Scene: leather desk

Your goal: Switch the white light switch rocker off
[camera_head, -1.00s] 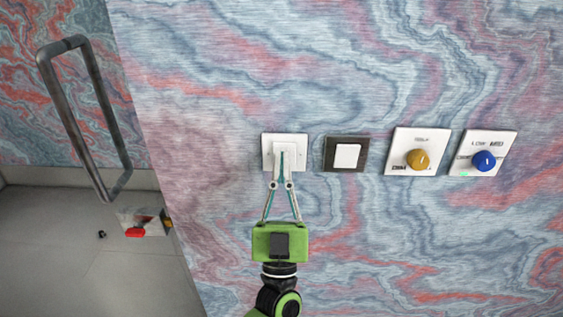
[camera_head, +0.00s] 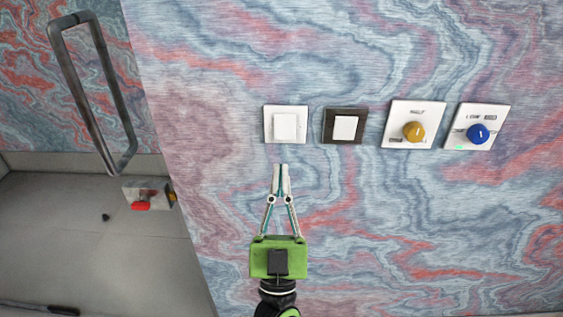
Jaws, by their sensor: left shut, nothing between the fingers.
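The white light switch (camera_head: 285,127) is a square white plate with a white rocker, on the marbled panel left of centre. The rocker is in plain view with nothing in front of it; its tilt is too small to tell. My left gripper (camera_head: 281,167) is just below the plate, apart from it, fingertips together and pointing up at it. It holds nothing. My right gripper is not in view.
Right of the white switch are a dark-framed switch (camera_head: 345,126), a plate with a yellow knob (camera_head: 414,132) and a plate with a blue knob (camera_head: 478,134). A grey metal handle (camera_head: 75,90) stands at left. The panel below the plates is clear.

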